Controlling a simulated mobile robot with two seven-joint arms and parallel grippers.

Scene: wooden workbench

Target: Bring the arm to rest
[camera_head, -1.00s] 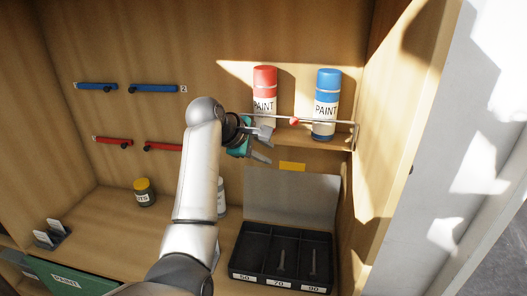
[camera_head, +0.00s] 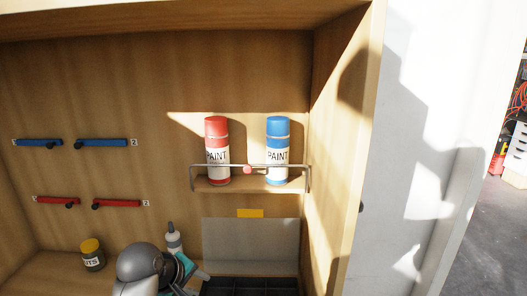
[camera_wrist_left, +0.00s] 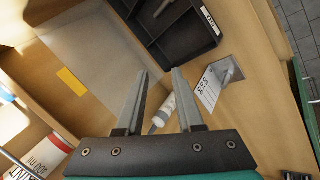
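My left gripper (camera_head: 193,281) is low in the head view, in front of the back panel and below the small shelf, at the left end of the black tray. In the left wrist view its two grey fingers (camera_wrist_left: 160,80) are apart with nothing held between them. A white bottle (camera_wrist_left: 165,112) shows beyond the fingers, apart from them as far as I can tell. In the head view the bottle (camera_head: 173,240) stands just behind my left arm. My right gripper is in no view.
A red paint can (camera_head: 217,155) and a blue one (camera_head: 277,155) stand on the railed shelf (camera_head: 240,187). The black tray (camera_wrist_left: 185,40) and a card holder (camera_wrist_left: 215,85) are near the gripper. A yellow-lidded jar (camera_head: 92,254) is at left.

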